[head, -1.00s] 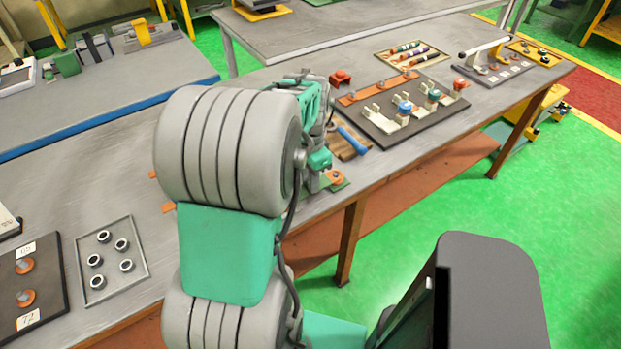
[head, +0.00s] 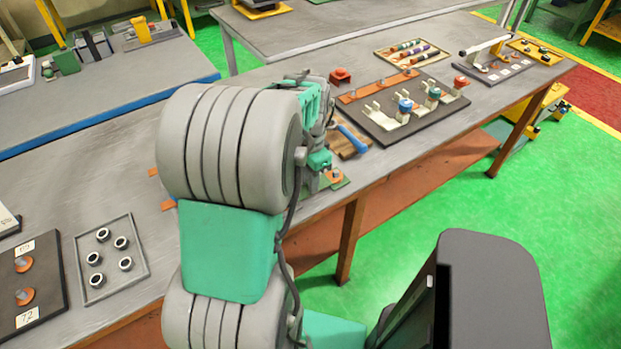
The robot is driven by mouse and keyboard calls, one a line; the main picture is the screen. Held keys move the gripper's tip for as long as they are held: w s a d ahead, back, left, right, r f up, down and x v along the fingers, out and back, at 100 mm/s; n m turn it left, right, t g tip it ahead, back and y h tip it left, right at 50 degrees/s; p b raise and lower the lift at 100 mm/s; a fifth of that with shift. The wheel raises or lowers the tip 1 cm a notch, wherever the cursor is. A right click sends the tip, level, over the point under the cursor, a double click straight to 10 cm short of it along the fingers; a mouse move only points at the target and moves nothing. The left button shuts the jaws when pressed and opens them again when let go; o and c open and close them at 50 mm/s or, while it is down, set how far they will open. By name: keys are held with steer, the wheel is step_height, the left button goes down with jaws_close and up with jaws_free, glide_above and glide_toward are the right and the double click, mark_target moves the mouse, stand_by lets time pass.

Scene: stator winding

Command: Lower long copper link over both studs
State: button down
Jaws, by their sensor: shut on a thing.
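My gripper (head: 320,178) is at the bench's front edge, mostly hidden behind my own arm. The second stud is not clearly visible.
A wooden block with a blue-handled tool (head: 351,138) lies just behind the gripper. A dark fixture board (head: 388,135) with clamps and a copper strip (head: 378,87) stands beyond it. A tray of rings (head: 138,237) and a numbered board (head: 52,300) lie at left.

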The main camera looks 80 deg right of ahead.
steer(key=shift+f, duration=0.15)
steer(key=c, duration=1.2)
jaws_free()
step_height(320, 180, up, 7)
steer(key=p, duration=0.5)
